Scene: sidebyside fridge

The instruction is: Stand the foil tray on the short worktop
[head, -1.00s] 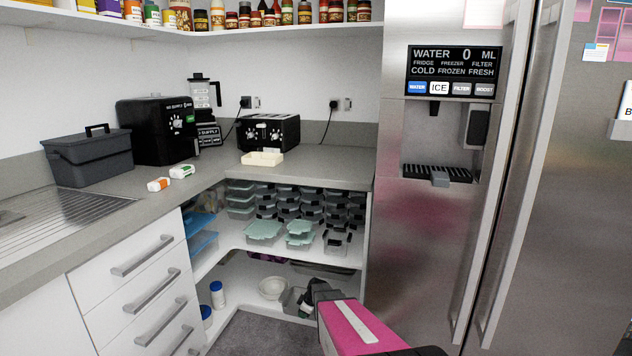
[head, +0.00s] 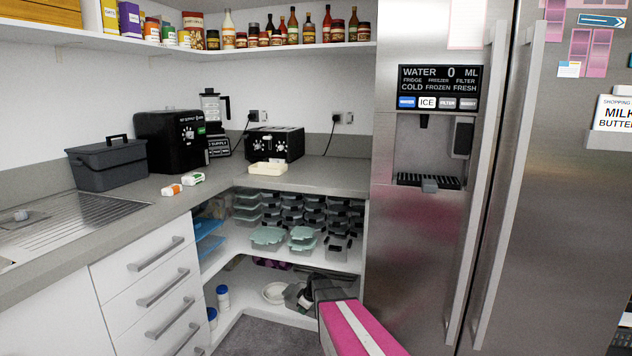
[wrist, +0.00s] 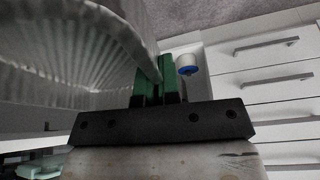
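The foil tray (wrist: 70,50) is a ribbed silver shape filling the left of the wrist view. My gripper (wrist: 158,78) has green fingers close together on its edge. In the head view my gripper's end is low in front of the corner shelves, below worktop height; my pink arm link hides part of it, and the tray is hard to make out there. The short worktop (head: 330,179) is the grey counter along the back wall, between the corner and the fridge. A black toaster (head: 276,144) and a small cream tray (head: 268,169) stand on it.
White drawers (head: 150,268) are at left. The worktop's front right is clear.

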